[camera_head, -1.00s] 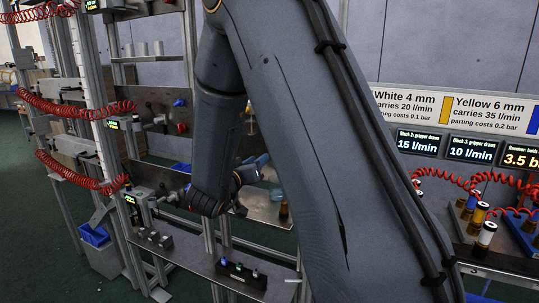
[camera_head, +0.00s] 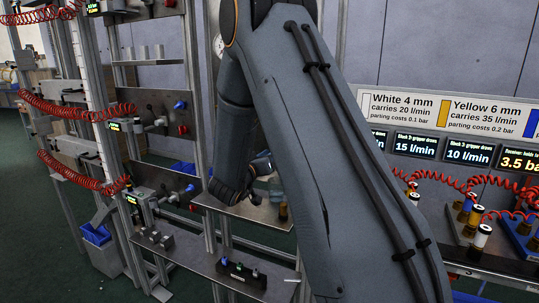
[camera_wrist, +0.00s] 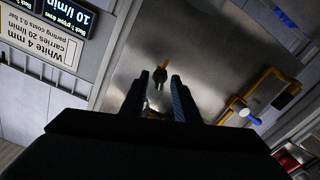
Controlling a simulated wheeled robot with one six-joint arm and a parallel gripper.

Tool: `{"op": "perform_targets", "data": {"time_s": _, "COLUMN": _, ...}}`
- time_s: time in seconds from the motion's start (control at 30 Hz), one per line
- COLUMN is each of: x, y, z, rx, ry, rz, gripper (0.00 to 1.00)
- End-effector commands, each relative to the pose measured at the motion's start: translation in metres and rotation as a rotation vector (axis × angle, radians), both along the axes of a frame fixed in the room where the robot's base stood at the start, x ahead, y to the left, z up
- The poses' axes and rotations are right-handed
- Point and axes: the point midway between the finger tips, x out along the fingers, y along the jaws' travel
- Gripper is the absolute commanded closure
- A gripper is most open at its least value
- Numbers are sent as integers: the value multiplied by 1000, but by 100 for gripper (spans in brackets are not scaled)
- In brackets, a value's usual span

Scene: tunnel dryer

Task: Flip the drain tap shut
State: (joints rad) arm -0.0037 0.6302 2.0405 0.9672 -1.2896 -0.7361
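My gripper (camera_wrist: 158,82) is open in the wrist view, with its two dark blue-sided fingers apart. A small brass fitting with a dark lower part (camera_wrist: 159,76) shows between and just beyond the fingertips, against a metal plate (camera_wrist: 205,65). Contact cannot be judged. No label tells which of these is the drain tap.
My large arm link covers the middle of the head view. Blue-handled fittings (camera_head: 190,188) and red coiled hoses (camera_head: 75,171) are at the left frame. Brass-based fittings (camera_head: 482,236) stand at the right bench.

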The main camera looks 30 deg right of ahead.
Motion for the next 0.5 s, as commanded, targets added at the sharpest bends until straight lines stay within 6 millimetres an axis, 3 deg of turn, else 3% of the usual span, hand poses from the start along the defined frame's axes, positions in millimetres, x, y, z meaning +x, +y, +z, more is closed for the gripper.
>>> {"op": "perform_targets", "data": {"time_s": 0.07, "x": 0, "y": 0, "z": 0, "rx": 0, "ry": 0, "rz": 0, "gripper": 74}}
{"op": "perform_targets", "data": {"time_s": 0.23, "x": 0, "y": 0, "z": 0, "rx": 0, "ry": 0, "rz": 0, "gripper": 100}}
{"op": "perform_targets", "data": {"time_s": 0.5, "x": 0, "y": 1, "z": 0, "rx": -6, "ry": 9, "rz": 1, "gripper": 100}}
